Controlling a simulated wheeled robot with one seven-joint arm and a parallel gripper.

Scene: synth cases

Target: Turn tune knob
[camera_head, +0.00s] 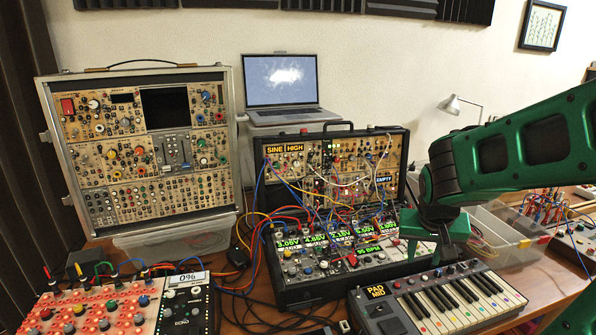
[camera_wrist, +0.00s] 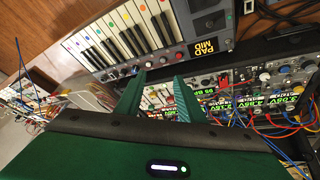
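My gripper (camera_wrist: 160,80) shows two green fingers with a clear gap between them in the wrist view; nothing is held. In the head view my gripper (camera_head: 428,250) is over the right end of the open modular synth case (camera_head: 283,289), close behind the keyboard. The case carries many small knobs, patch cables and green voltage displays (camera_head: 288,244). In the wrist view the fingertips lie between the keyboard's knob row and the case's panels. Knob labels are too small to read, so I cannot tell which is the tune knob.
A keyboard (camera_head: 455,305) with a PAD MID display stands in front. A tall synth rack (camera_head: 160,150) is at left, a laptop (camera_head: 283,80) behind. A clear plastic bin (camera_head: 510,240) is to the right. A red panel (camera_head: 95,310) is at front left. Loose cables cross the case.

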